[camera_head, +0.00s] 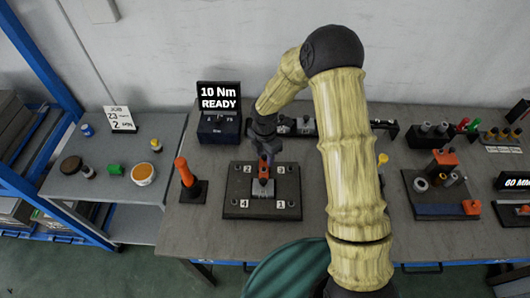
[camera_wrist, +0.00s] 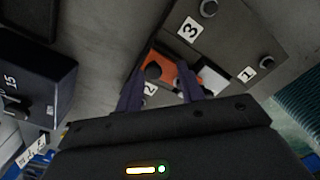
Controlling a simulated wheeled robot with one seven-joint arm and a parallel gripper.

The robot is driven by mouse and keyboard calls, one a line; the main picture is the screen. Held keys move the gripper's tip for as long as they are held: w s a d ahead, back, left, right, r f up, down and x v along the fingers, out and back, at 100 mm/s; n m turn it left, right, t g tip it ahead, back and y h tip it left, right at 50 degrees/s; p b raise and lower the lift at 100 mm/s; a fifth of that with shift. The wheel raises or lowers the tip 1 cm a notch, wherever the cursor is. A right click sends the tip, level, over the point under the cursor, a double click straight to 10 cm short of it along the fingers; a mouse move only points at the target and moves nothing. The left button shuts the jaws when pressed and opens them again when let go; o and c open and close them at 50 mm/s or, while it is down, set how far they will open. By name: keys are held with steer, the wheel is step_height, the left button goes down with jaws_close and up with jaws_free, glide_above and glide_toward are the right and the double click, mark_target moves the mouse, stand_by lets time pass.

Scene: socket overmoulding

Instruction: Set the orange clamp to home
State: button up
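An orange part (camera_head: 263,187), which looks like a clamp, sits in the middle of a dark plate (camera_head: 238,207) with numbered corners. In the wrist view the orange part (camera_wrist: 160,72) has a dark round knob and a pale block beside it. My gripper (camera_head: 266,155) is above it, pointing down. In the wrist view my gripper's two purple fingers (camera_wrist: 165,68) are apart, with orange showing between them. Whether they touch it I cannot tell. Another orange piece (camera_head: 445,158) stands on a blue-edged fixture at the right.
An orange-handled tool (camera_head: 184,172) stands in a black holder left of the plate. A torque box (camera_head: 218,128) with a "10 Nm READY" sign is behind it. A rail of dark parts (camera_head: 300,127) runs behind the plate. Bare table lies in front of the orange-handled tool.

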mark_target(264, 157)
steer(key=shift+w+a+r, duration=0.1)
steer(key=shift+w+a, duration=0.05)
steer(key=shift+w, duration=0.05)
step_height(264, 157, up, 17)
steer(key=b, duration=0.1)
steer(key=shift+b, duration=0.3)
steer(key=shift+r, duration=0.1)
stand_by(0.5)
steer(key=s+d+m+t, duration=0.2)
steer(key=s+d+m, duration=1.3)
steer(key=m, duration=1.1)
steer(key=shift+s+d+f+m+t, duration=0.2)
steer(key=shift+s+d+m+t, duration=0.15)
steer(key=shift+s, duration=0.65)
